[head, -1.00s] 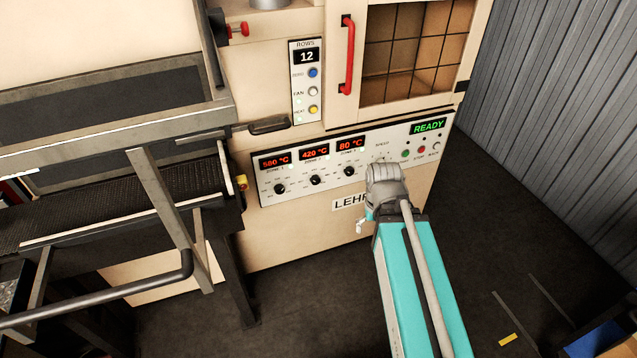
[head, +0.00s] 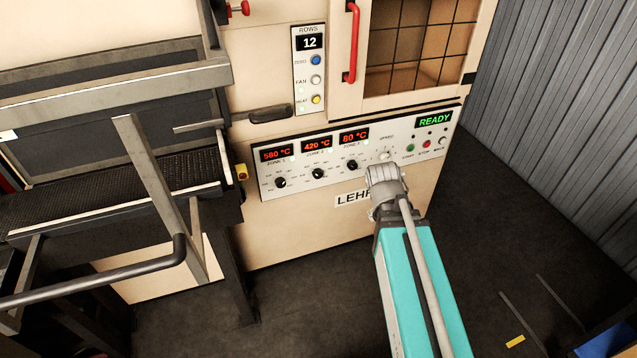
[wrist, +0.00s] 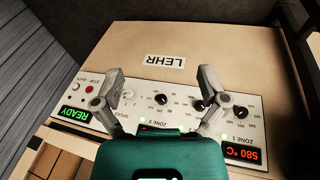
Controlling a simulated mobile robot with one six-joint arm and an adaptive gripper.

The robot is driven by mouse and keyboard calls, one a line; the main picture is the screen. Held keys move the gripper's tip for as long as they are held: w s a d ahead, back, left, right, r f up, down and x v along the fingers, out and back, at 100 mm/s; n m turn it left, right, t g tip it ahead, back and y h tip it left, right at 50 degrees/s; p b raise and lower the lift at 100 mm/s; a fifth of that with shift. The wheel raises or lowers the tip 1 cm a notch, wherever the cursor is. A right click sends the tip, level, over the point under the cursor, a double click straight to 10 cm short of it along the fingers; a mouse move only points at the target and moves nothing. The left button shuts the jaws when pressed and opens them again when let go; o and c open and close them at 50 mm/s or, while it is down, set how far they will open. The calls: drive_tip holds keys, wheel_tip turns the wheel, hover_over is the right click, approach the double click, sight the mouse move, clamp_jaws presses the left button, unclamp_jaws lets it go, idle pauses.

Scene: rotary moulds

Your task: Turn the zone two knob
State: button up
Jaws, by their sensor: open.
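The zone two knob (head: 318,173) is a small black dial under the 420 °C display (head: 317,144) on the white panel, between the zone 1 knob (head: 280,182) and the zone 3 knob (head: 352,165). In the wrist view the panel appears upside down, and the zone two knob (wrist: 197,105) shows beside the right finger, with the zone 3 knob (wrist: 160,99) between the fingers. My gripper (wrist: 161,72) is open and empty, its two grey fingers spread before the panel. I see no contact with any knob. In the head view my wrist hides most of the fingers.
A white speed knob (head: 384,155) and several buttons lie right of the zone knobs under the READY display (head: 434,120). A red door handle (head: 351,42) and a dark lever handle (head: 270,114) stick out above the panel. A metal conveyor frame (head: 150,180) stands at left.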

drive_tip(key=w+d+f+n+t+h+b, duration=0.3)
drive_tip(key=w+f+n+t+b, duration=0.25)
drive_tip(key=w+b, duration=0.4)
drive_tip(key=n+t+y+b, duration=1)
drive_tip(key=n+b, duration=1.4)
drive_tip(key=n, duration=0.7)
approach(319, 175)
drive_tip(key=s+d+g+y, duration=0.1)
drive_tip(key=s+d, duration=0.1)
drive_tip(key=s, duration=0.1)
drive_tip(key=shift+s+a+r, duration=0.15)
drive_tip(key=shift+a+r, duration=0.05)
drive_tip(key=shift+r, duration=0.2)
drive_tip(key=x, duration=1.3)
drive_tip(key=shift+w+a+f, duration=0.1)
drive_tip(key=shift+w+f, duration=0.1)
drive_tip(key=shift+w, duration=0.2)
